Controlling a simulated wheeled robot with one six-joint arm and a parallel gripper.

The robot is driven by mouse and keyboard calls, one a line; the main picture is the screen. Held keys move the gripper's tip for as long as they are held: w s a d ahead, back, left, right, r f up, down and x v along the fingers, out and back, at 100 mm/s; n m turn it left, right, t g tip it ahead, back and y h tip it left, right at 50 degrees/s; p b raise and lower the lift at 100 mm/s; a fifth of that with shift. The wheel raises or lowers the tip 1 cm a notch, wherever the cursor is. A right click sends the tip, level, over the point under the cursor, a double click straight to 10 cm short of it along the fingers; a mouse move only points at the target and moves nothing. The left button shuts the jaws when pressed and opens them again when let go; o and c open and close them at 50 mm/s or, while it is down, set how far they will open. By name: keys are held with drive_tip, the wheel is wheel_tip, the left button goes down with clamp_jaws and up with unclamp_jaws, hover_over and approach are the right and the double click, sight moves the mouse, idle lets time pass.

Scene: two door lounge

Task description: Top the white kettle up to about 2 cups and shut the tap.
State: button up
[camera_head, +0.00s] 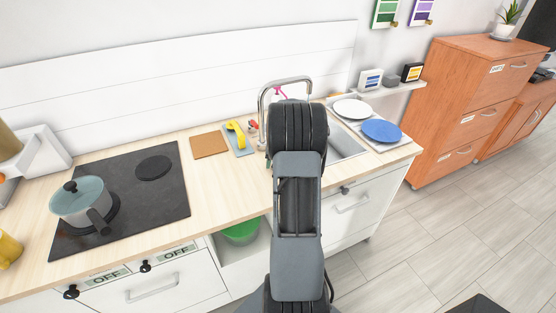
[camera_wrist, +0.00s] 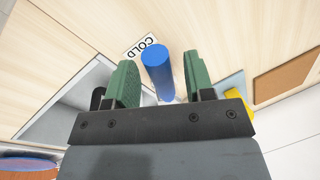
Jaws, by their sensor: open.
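The tap (camera_head: 285,82) arches over the sink (camera_head: 345,143), largely behind my arm in the head view. In the wrist view, a blue cylinder (camera_wrist: 157,72) that looks like the cold tap's handle stands beside a COLD label (camera_wrist: 143,47). My gripper (camera_wrist: 158,78) is open, with one green finger on each side of the blue cylinder. I cannot tell whether either finger touches it. My arm hides the gripper in the head view. I cannot make out a white kettle in either view, nor whether water runs.
A grey pot with a teal lid (camera_head: 82,198) stands on the black hob (camera_head: 135,210). A brown board (camera_head: 209,145) and a yellow item (camera_head: 236,132) lie left of the tap. A white plate (camera_head: 352,109) and a blue plate (camera_head: 382,131) are to the right.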

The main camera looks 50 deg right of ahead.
wheel_tip(320, 180, up, 14)
drive_tip(key=s+d+b, duration=0.1)
drive_tip(key=d, duration=0.1)
drive_tip(key=shift+s+f, duration=0.25)
drive_tip(key=shift+s, duration=0.15)
drive_tip(key=shift+a, duration=0.1)
